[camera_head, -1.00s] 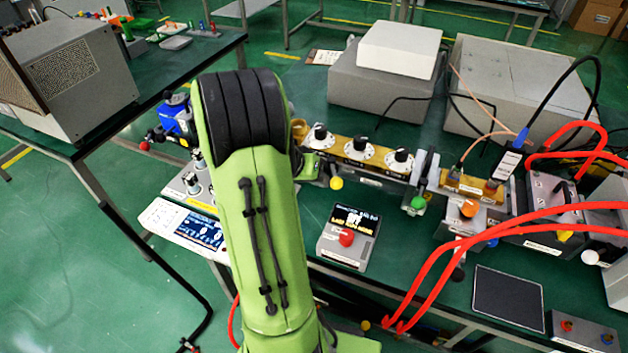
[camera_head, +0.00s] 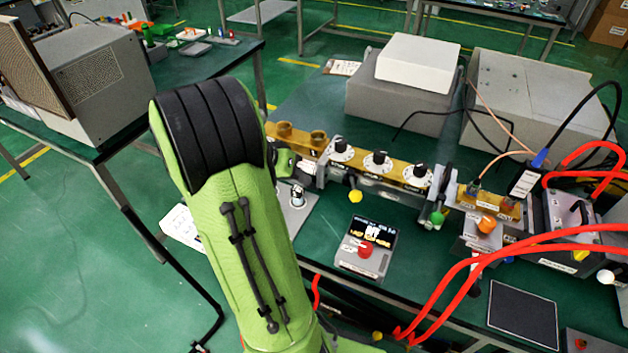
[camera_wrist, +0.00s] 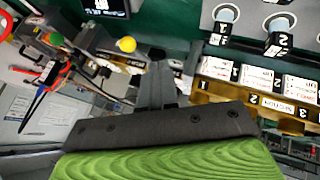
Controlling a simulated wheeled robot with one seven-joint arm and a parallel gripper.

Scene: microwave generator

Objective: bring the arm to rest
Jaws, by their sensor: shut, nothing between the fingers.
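In the wrist view my gripper (camera_wrist: 158,78) shows as grey fingers beyond the dark and green wrist edge. The fingers are together with nothing visible between them. A yellow knob (camera_wrist: 126,44) is to the left of them, and labelled parts of the brass waveguide (camera_wrist: 245,100) are to the right. I cannot tell how far the fingers are from these parts.
The waveguide bench (camera_head: 400,172) with white dials runs right of my arm. A small box with a red knob (camera_head: 365,250) stands in front. Red hoses (camera_head: 470,275) loop at the right. A grey speaker-like cabinet (camera_head: 95,80) stands on the left table. Open floor lies at lower left.

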